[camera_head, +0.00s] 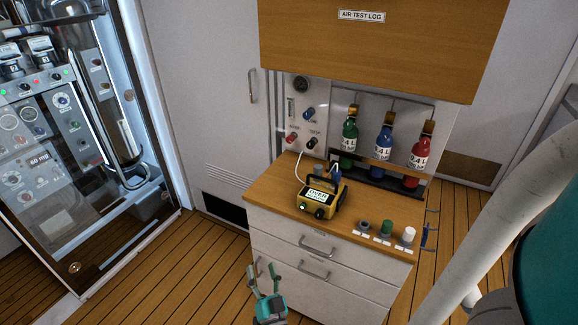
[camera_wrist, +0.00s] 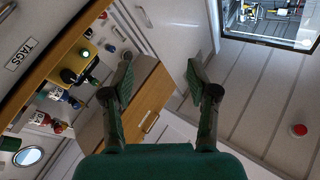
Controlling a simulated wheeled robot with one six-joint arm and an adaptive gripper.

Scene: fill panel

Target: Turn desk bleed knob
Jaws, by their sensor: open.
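A white panel (camera_head: 298,95) on the wall behind the desk carries a blue knob (camera_head: 308,113), a red knob (camera_head: 291,138) and a black knob (camera_head: 312,143). Their labels are too small to read, so I cannot tell which is the bleed knob. A round dark gauge (camera_head: 301,84) sits above them. My gripper (camera_head: 264,271) is open and empty, in front of the desk's drawers and well apart from the knobs. In the wrist view my gripper (camera_wrist: 160,75) has its fingers spread with nothing between them; the desk shows tilted at left, its knobs too small to tell apart.
On the wooden desk top (camera_head: 270,185) stand a yellow device (camera_head: 321,198) with a lit screen and several small cylinders by the front right edge. Green (camera_head: 350,135), blue (camera_head: 383,143) and red (camera_head: 420,152) bottles stand in a rack. A wooden cabinet (camera_head: 380,50) overhangs the panel.

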